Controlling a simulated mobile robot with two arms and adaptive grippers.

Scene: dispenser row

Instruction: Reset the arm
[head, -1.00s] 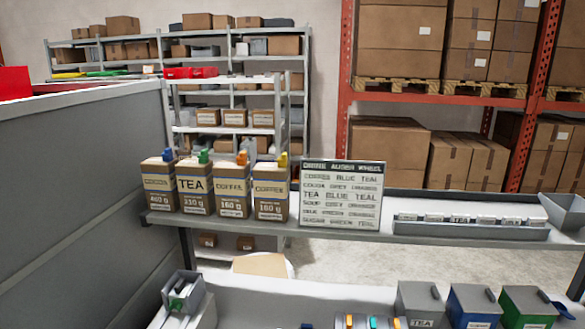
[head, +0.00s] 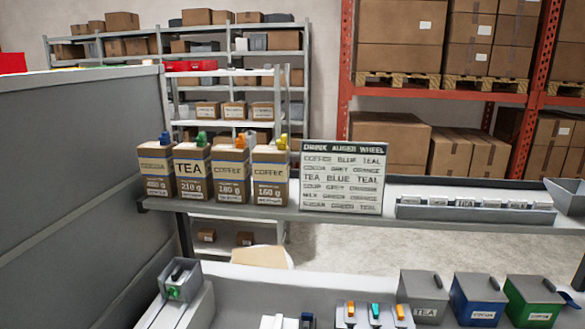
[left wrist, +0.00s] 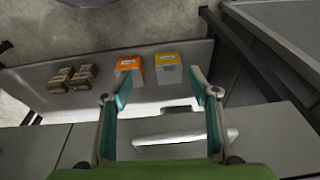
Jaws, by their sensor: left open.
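My left gripper (left wrist: 160,76) shows in the left wrist view. Its two teal-padded fingers are spread apart, with nothing between them in contact. Beyond the fingertips, an orange-topped box (left wrist: 130,68) and a yellow-topped box (left wrist: 168,66) stand on a grey surface. A long white object (left wrist: 180,137) lies lower in the picture, between the fingers as seen from the camera. Neither gripper shows in the head view, and my right gripper is in neither view.
Below are a grey dispenser (head: 180,279) and grey, blue and green bins (head: 478,299). A grey partition (head: 80,170) rises at left.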

